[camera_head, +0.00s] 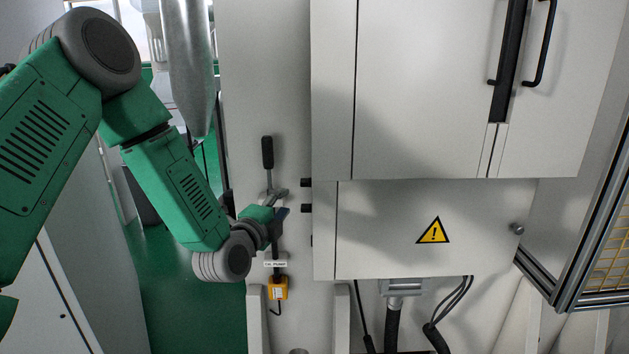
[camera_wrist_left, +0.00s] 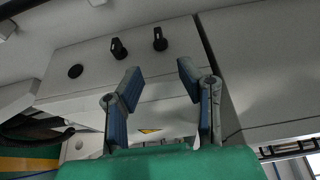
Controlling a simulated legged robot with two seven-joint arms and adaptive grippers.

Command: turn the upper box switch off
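The upper box switch (camera_head: 306,182) is a small black knob on the left side of the grey lower cabinet box. A second black knob (camera_head: 306,208) sits below it. In the left wrist view the two knobs show as the upper switch (camera_wrist_left: 160,38) and the lower one (camera_wrist_left: 118,48), on a pale panel. My left gripper (camera_head: 280,203) is just left of the knobs, apart from them. In the wrist view its blue-grey fingers (camera_wrist_left: 159,70) are spread with nothing between them. My right gripper is not in view.
A round black fitting (camera_wrist_left: 75,72) sits on the same panel. A black-handled lever (camera_head: 267,152) stands above my gripper, and a yellow pendant box (camera_head: 277,289) hangs below. The cabinet front bears a warning triangle (camera_head: 433,231). A metal duct (camera_head: 189,65) is behind my arm.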

